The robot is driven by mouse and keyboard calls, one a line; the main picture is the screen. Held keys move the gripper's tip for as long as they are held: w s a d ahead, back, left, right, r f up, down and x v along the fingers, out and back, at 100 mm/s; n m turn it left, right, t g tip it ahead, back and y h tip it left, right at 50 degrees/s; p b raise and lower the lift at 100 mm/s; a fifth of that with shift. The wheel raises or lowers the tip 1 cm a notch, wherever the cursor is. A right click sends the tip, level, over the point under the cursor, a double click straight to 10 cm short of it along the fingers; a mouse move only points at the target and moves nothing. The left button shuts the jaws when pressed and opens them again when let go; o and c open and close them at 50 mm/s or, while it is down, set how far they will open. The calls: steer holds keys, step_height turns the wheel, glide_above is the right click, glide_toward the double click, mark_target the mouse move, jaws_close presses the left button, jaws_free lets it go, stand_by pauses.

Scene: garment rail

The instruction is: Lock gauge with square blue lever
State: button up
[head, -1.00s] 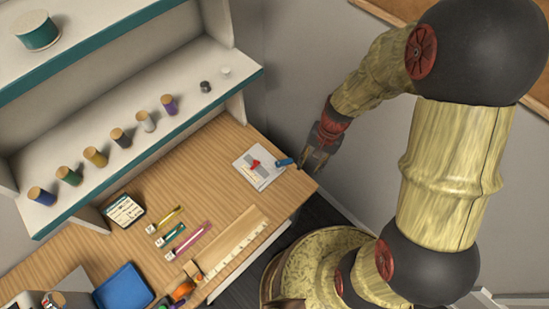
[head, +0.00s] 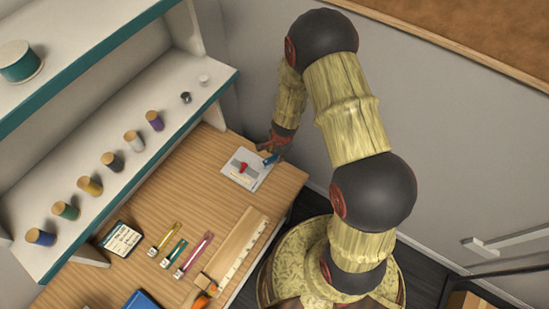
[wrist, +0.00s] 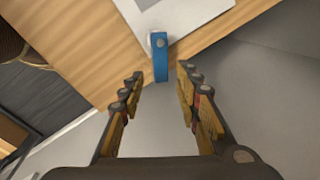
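The gauge is a pale square plate (head: 240,172) lying at the table's far right corner, with a red part (head: 243,168) on its face. The blue lever (head: 270,160) sits at the plate's right edge; in the wrist view the blue lever (wrist: 160,58) sticks out from the plate's corner on a round pivot. My gripper (head: 275,143) is beside the lever in the head view. In the wrist view my gripper (wrist: 160,75) is open, its fingers apart on either side of the lever's free end. I cannot tell whether a finger touches it.
A wooden ruler strip (head: 240,245) and several coloured tubes lie on the table (head: 190,190). A shelf (head: 100,175) with several spools stands along the left. The table's right edge is close to the gauge, with a grey wall (head: 440,150) beyond.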

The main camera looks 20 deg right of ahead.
mark_target(275, 157)
steer(key=shift+w+f+b, duration=0.25)
steer(key=shift+f, duration=0.7)
steer(key=shift+w+f+b, duration=0.2)
steer(key=shift+f+b, duration=0.05)
steer(key=shift+f, duration=0.7)
steer(key=shift+c, duration=0.3)
steer(key=c, duration=0.8)
jaws_close()
